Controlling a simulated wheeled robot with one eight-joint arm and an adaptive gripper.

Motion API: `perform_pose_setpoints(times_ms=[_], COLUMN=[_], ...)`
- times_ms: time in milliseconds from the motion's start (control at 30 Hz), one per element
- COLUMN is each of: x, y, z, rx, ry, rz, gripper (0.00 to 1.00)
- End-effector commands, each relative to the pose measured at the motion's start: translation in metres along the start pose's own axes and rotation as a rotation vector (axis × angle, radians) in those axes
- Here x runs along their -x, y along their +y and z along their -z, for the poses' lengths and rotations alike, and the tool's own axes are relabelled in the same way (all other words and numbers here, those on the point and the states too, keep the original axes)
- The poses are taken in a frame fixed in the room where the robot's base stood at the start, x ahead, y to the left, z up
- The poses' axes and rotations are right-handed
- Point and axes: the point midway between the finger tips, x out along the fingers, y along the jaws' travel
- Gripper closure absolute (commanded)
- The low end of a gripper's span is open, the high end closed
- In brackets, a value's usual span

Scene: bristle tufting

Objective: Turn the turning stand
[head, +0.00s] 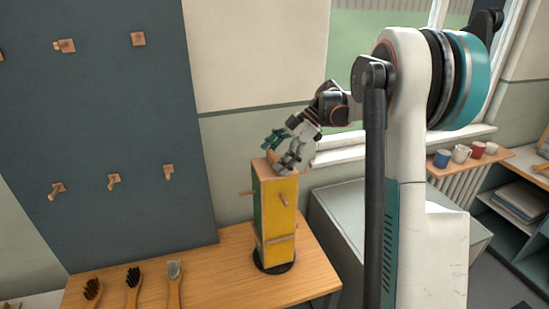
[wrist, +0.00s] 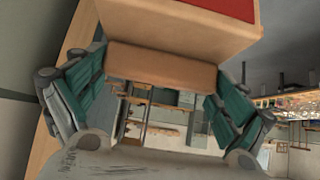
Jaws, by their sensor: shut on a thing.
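The turning stand (head: 280,219) is a tall upright block on a round black base (head: 273,262), standing on the wooden table. A yellow face and a narrow strip of green face show in the head view, with wooden pegs sticking out. In the wrist view the stand's wooden end and part of a red face (wrist: 222,7) fill the top. My gripper (head: 279,158) is at the top of the stand. In the wrist view its teal-padded fingers (wrist: 158,88) lie on both sides of a wooden bar (wrist: 160,66) on the stand and are shut on it. Finger contact is partly hidden in the head view.
Several brushes (head: 174,284) lie on the table (head: 215,272) left of the stand. A dark panel (head: 100,110) with wooden pegs stands behind. A grey cabinet (head: 345,225) is right of the table. Cups (head: 460,153) stand on a shelf at the far right.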

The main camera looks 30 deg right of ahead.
Motion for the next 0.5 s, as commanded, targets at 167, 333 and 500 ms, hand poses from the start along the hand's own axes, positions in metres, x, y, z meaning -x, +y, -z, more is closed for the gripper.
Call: perform_pose_setpoints(times_ms=[167,333,500], x=[-0.0006,-0.0004,-0.0002], y=[-0.0006,-0.0004,-0.0002], z=[-0.0018,-0.0013,-0.0008], rx=[-0.003,-0.002,-0.002], ry=[-0.004,-0.003,-0.002], rz=[0.001,0.000,0.000], gripper=[0.03,0.00,0.00])
